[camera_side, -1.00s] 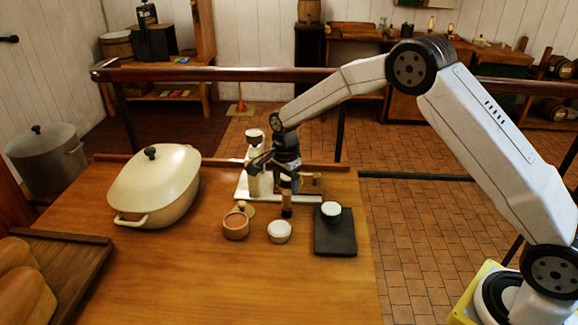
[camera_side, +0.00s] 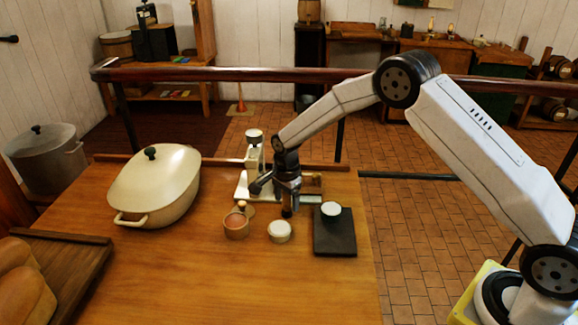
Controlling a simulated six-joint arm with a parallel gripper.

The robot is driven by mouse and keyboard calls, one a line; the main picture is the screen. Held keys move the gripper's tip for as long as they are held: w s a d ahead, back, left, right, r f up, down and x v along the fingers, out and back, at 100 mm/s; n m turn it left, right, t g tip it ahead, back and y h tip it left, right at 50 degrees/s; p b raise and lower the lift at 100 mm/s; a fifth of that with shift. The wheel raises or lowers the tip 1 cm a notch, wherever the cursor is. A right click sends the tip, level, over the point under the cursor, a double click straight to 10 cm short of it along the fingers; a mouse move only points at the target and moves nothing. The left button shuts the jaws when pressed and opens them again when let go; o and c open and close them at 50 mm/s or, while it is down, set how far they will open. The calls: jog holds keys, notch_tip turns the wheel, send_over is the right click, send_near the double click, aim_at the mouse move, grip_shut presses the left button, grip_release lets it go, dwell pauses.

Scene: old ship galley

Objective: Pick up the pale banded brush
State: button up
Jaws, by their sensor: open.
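Close by are a small brown bowl (camera_side: 236,229), a white-topped pot (camera_side: 280,233) and a dark board (camera_side: 335,243) bearing a white-topped cup (camera_side: 331,210). Behind stands a pale stand (camera_side: 254,155). A cream casserole (camera_side: 155,190) is left. The table's front middle is clear.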

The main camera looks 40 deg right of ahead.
grip_shut()
dwell(0.3)
jog(key=shift+r, duration=0.75)
jog(key=s+r, duration=1.1)
jog(key=s, duration=0.3)
jog(key=shift+d+r, duration=0.2)
jog(key=shift+r, duration=0.05)
